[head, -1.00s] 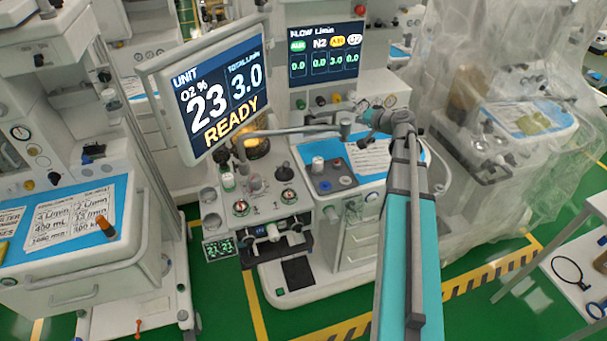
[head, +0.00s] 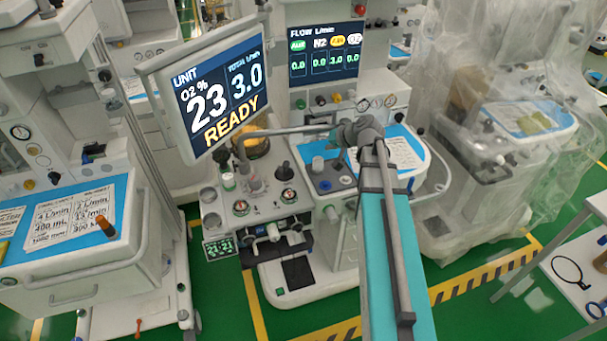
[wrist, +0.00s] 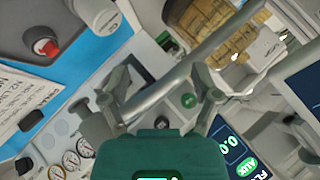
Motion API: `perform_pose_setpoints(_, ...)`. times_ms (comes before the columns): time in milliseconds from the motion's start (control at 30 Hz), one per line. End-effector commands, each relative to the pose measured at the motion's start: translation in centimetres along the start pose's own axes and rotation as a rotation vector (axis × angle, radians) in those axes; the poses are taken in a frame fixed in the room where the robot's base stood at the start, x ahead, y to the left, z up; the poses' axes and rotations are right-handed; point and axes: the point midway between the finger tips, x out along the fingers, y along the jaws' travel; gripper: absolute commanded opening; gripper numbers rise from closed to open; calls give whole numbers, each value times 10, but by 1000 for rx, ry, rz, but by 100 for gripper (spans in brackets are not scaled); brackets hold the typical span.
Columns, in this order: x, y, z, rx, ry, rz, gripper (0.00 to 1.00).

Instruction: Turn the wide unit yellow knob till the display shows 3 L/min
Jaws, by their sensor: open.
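The yellow knob (head: 336,97) sits in a row of small knobs below the flow display (head: 327,54) of the wide unit. The display reads 3.0 under the yellow label and 0.0 in the other columns. My gripper (head: 345,131) is in front of and below that knob row, apart from it. In the wrist view my gripper (wrist: 161,84) has its fingers spread, with a grey bar crossing diagonally between them. A green knob (wrist: 188,101) shows beyond the bar near the right finger. I cannot make out the yellow knob in the wrist view.
The large tilted UNIT screen (head: 212,92) reads 23, 3.0 and READY. A plastic-draped cart (head: 500,120) stands at right.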

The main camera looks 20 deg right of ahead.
Motion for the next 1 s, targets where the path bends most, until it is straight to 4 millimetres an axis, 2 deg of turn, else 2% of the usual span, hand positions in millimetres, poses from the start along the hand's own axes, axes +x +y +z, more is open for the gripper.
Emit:
perform_pose_setpoints(600, 23, -23, 81, -101, -240, 177, 79)
perform_pose_setpoints(800, 26, -27, 101, -127, -298, 233, 79)
perform_pose_setpoints(1000, 26, -28, 109, -140, -324, 262, 79)
